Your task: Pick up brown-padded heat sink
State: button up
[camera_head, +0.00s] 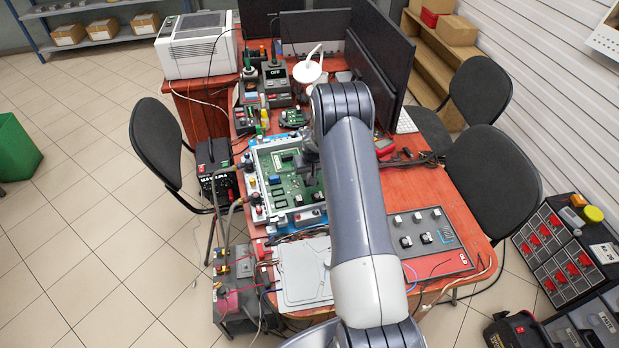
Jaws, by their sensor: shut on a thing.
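My gripper (309,150) shows only in part, as a dark shape at the far end of my arm, over the green circuit board (285,186). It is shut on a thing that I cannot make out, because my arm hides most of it. A grey tray (462,262) on the table to the right of my arm carries small black parts (427,238) and a row of white-topped parts (417,217). A blue-outlined place (445,235) on the tray looks bare. I cannot tell any brown pad at this size.
A light grey flat panel (304,272) lies in front of the board. Monitors (380,62) and a white lamp (308,68) stand behind. Chairs (492,180) flank the table.

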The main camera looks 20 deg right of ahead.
jog(key=shift+c, duration=1.3)
jog(key=shift+r, duration=0.15)
notch_tip(320, 180, up, 10)
jog(key=b, duration=0.2)
jog(key=shift+b, duration=0.4)
